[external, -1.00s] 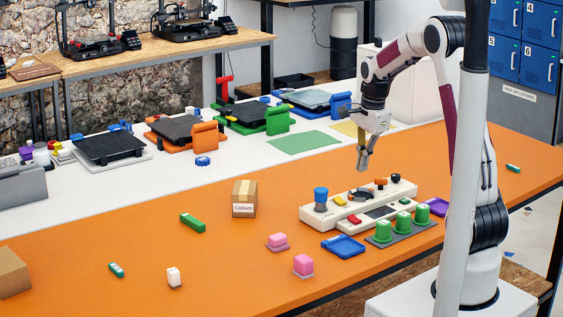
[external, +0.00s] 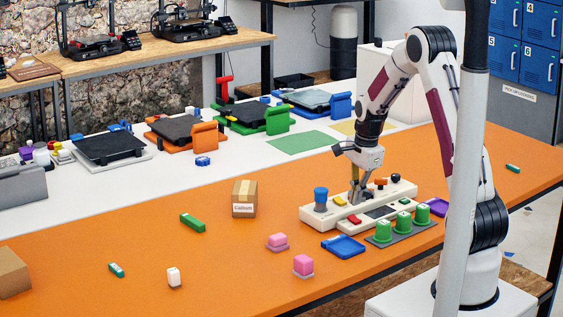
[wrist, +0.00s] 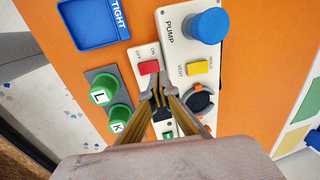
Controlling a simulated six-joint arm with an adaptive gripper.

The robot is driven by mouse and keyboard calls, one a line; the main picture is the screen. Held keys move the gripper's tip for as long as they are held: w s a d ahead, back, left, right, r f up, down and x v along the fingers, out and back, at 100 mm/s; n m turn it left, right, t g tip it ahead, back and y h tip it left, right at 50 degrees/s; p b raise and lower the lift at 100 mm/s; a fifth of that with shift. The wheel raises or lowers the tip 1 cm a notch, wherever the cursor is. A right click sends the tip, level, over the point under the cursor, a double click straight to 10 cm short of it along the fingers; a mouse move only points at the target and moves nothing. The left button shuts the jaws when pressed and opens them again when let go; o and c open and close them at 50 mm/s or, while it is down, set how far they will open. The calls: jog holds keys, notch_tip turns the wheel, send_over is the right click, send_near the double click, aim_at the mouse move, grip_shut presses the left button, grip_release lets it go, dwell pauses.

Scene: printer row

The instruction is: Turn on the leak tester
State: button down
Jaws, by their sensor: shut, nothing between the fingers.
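The leak tester (wrist: 140,54) is a cream panel with a red rocker switch (wrist: 149,67) beside ON and OFF labels. The red switch also shows in the external view (external: 354,219); I cannot tell which way it is tipped. My gripper (wrist: 158,84) is shut and empty, pointing down over the panels. In the wrist view its tips lie just below the red switch; I cannot tell whether they touch anything. In the external view my gripper (external: 355,203) is low over the panels. The fingers partly hide the tester's dark screen (wrist: 164,114).
Beside the tester stands a cream pump panel with a blue knob (wrist: 208,26), a yellow VENT/HOLD switch (wrist: 196,68) and a dark round dial (wrist: 198,101). Green cylinders (external: 383,231) and a blue TIGHT tray (external: 344,247) lie close in front.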

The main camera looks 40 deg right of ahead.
aim_at(355, 216)
jog(key=shift+w+f, duration=0.15)
jog(key=shift+f, duration=0.6)
jog(key=shift+w+f, duration=0.1)
jog(key=shift+f, duration=0.65)
jog(key=shift+w+f, duration=0.25)
jog(key=shift+f, duration=0.2)
jog(key=shift+s+r, duration=0.1)
jog(key=shift+s, duration=0.1)
jog(key=shift+s+r, duration=0.15)
jog(key=shift+s, duration=0.4)
jog(key=shift+r, duration=0.15)
notch_tip(355, 216, up, 14)
jog(key=w, duration=0.2)
jog(key=shift+w+f, duration=0.2)
